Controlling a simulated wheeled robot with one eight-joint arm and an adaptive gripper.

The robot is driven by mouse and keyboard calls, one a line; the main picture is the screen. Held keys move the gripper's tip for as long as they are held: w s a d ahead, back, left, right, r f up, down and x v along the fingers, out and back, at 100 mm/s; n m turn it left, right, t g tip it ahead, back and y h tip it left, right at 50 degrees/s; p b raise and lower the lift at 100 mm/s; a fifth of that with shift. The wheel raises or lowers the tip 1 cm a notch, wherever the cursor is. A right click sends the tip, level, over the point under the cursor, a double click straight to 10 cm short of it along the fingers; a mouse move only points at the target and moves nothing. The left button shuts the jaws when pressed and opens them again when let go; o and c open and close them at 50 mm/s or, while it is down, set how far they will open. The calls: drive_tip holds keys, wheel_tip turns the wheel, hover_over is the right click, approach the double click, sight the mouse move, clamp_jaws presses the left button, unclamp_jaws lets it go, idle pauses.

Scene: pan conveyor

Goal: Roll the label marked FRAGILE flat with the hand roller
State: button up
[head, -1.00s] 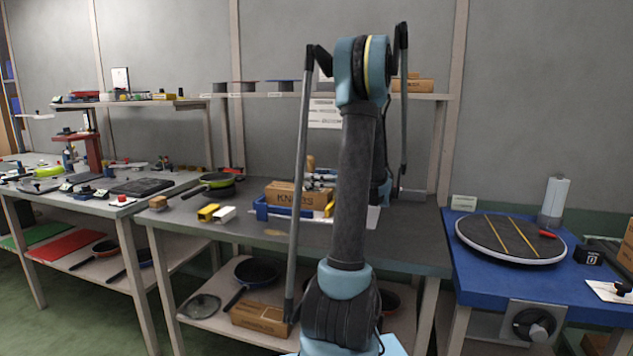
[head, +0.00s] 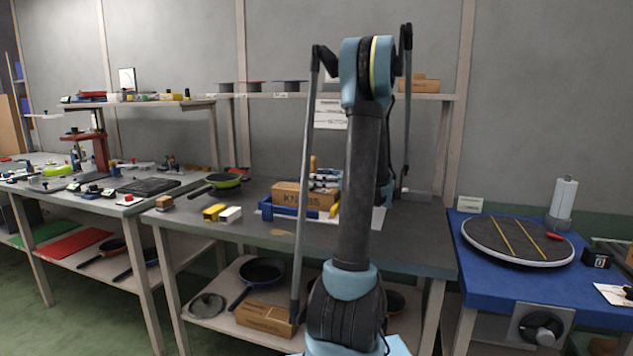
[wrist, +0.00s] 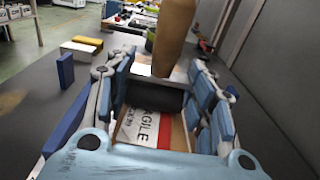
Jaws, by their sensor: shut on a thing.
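The FRAGILE label (wrist: 148,128) is white with black letters and a red stripe. It lies on a cardboard surface below my gripper (wrist: 162,66) in the wrist view; its far part is hidden. The hand roller has a tan wooden handle (wrist: 174,38), standing upright between my fingers, and a dark roller (wrist: 153,96) just beyond the label's far visible edge. My gripper is shut on the hand roller. Whether the roller touches the label I cannot tell. In the head view my gripper (head: 325,181) is at the cardboard KNOBS box (head: 288,195), with the handle (head: 312,163) sticking up.
A blue holder (head: 285,211) stands around the box. A blue table with a round turntable (head: 490,240) stands at right. The table's front left is mostly clear.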

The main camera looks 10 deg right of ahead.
drive_tip(key=shift+v, duration=0.85)
drive_tip(key=shift+s+d, duration=0.15)
drive_tip(key=shift+d, duration=0.05)
drive_tip(key=shift+v, duration=1)
drive_tip(key=shift+a, duration=0.2)
drive_tip(key=shift+x, duration=1.05)
drive_tip(key=shift+x, duration=1.2)
drive_tip(key=shift+d, duration=0.3)
drive_tip(key=shift+v, duration=0.9)
